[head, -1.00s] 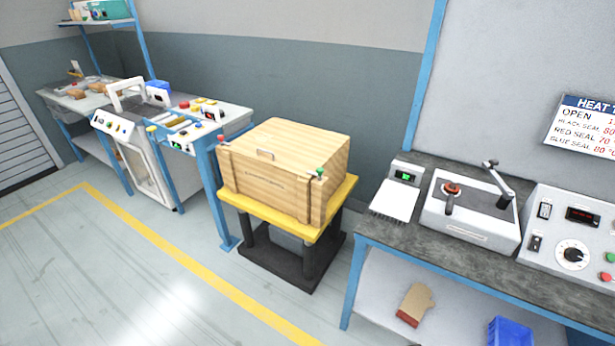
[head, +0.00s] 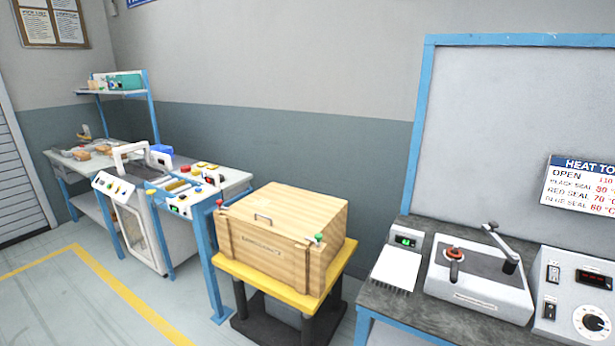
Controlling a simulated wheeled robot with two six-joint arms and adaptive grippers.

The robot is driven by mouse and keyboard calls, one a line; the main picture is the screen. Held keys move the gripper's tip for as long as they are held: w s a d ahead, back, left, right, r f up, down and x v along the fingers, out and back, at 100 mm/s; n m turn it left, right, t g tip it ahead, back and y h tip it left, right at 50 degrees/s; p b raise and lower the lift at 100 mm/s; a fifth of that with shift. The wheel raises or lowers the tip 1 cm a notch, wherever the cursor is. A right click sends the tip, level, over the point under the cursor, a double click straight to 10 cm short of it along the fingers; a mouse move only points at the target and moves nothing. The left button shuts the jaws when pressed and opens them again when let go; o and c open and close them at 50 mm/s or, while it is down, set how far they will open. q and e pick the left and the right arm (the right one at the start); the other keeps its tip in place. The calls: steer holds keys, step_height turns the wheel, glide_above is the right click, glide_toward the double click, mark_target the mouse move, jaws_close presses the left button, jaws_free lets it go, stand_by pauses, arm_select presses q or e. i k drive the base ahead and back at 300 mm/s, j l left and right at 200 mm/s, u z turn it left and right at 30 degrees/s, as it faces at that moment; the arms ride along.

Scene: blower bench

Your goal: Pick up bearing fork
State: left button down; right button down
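I cannot make out a bearing fork in the head view. Neither of my grippers is in view. A closed wooden crate (head: 262,254) with a handle on its lid stands on a yellow-topped stand (head: 268,287); its inside is hidden. At the right, a grey bench (head: 405,304) carries a white machine with a black lever (head: 478,281). The far left bench (head: 62,160) holds small brown items that are too small to identify.
A white machine (head: 150,215) with a blue-framed panel is left of the crate. Open floor (head: 60,310) lies at the lower left.

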mark_target(455, 264)
steer(key=z, duration=1.35)
